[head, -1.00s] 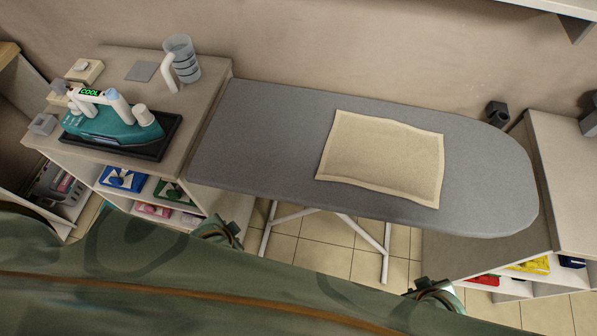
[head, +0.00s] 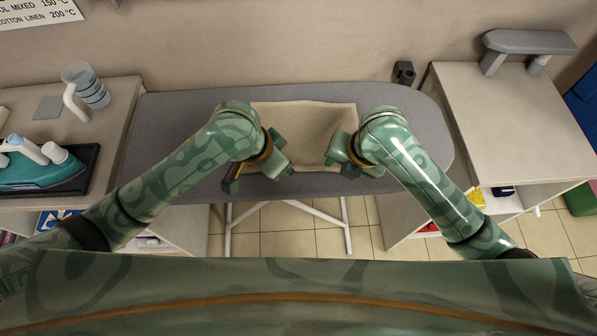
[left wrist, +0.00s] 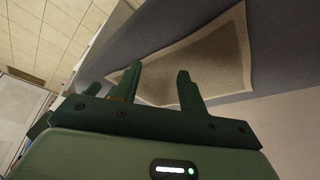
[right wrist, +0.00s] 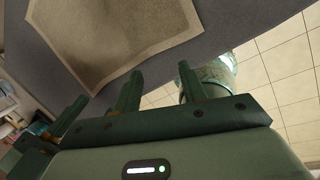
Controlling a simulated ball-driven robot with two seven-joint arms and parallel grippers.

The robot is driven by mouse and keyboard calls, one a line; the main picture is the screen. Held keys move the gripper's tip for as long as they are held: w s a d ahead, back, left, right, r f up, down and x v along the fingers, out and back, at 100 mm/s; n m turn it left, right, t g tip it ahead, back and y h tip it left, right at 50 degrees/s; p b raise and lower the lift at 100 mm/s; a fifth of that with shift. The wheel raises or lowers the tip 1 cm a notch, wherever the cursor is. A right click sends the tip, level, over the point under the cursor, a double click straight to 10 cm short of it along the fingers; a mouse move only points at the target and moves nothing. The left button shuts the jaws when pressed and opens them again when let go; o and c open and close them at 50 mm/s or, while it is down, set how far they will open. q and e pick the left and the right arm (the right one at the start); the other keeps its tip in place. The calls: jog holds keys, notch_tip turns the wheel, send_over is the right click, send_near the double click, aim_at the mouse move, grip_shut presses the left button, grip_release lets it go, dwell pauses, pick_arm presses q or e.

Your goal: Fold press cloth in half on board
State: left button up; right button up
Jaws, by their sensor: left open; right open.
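The beige press cloth (head: 306,122) lies flat and unfolded on the grey ironing board (head: 180,115), its lower corners partly hidden by my grippers. My left gripper (head: 280,160) is over the cloth's lower left part, and my right gripper (head: 346,158) is over its lower right part. In the left wrist view, the open fingers (left wrist: 159,85) point towards the cloth (left wrist: 205,60) with nothing between them. In the right wrist view, the open fingers (right wrist: 160,88) are empty near a corner of the cloth (right wrist: 120,35). Contact with the cloth cannot be told.
A teal iron (head: 40,165) stands on a dark rest on the left cabinet, with a measuring jug (head: 88,88) behind it. A right cabinet (head: 510,110) carries a small grey sleeve board (head: 528,43). The board's left part is clear.

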aim_at(252, 167)
jog(key=w+n, duration=0.1)
jog(key=n, duration=0.1)
jog(key=w+r+n+g+h, duration=0.1)
jog(key=n, duration=0.2)
jog(key=w+d+r+n, duration=0.1)
jog(key=n, duration=0.2)
jog(key=shift+g, duration=0.4)
pick_arm(q)
jog(key=w+a+r+n+g+y, duration=0.2)
jog(key=w+a+g+y, duration=0.1)
jog(key=a, duration=0.4)
jog(key=f, duration=0.7)
jog(key=shift+w+f, duration=0.25)
jog(key=shift+f, duration=0.15)
pick_arm(e)
jog(key=f+n, duration=0.1)
jog(key=f, duration=0.1)
jog(key=d+f+n+h, duration=0.1)
jog(key=f+n, duration=0.1)
jog(key=d+f+n+g, duration=0.1)
jog(key=f, duration=0.1)
jog(key=shift+w+f+n, duration=0.2)
jog(key=shift+w+n, duration=0.1)
